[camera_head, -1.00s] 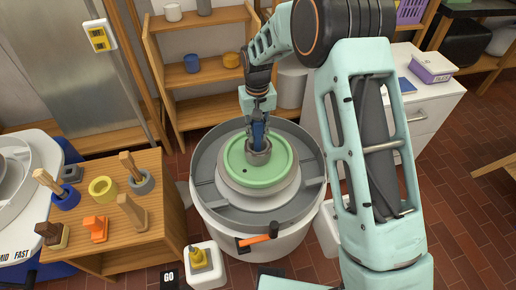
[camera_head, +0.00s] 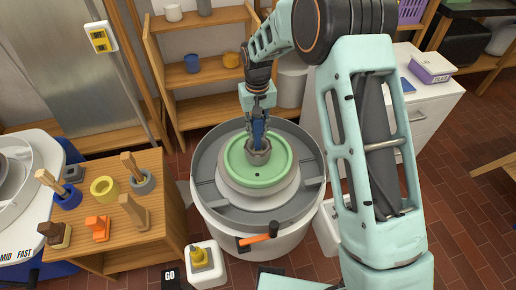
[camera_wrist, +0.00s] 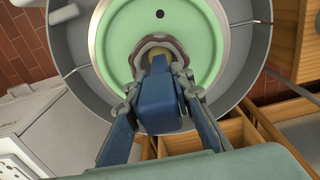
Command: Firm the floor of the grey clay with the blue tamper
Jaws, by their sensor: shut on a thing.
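My gripper (camera_head: 258,141) is above the middle of the wheel and points down. It is shut on the blue tamper (camera_wrist: 160,98), whose blue block shows between the two fingers in the wrist view. The grey clay (camera_head: 258,157) is a small, low ring-shaped pot on the round green bat (camera_head: 278,174). The tamper's lower end goes into the clay's opening. A yellowish patch (camera_wrist: 157,52) shows inside the rim in the wrist view. Whether the tamper touches the clay floor is hidden.
The wheel's grey basin (camera_head: 213,155) surrounds the bat, with an orange-handled lever (camera_head: 260,237) at its front. A wooden table (camera_head: 165,225) at left holds several tools and a yellow ring (camera_head: 104,188). A white cabinet (camera_head: 425,105) stands at right.

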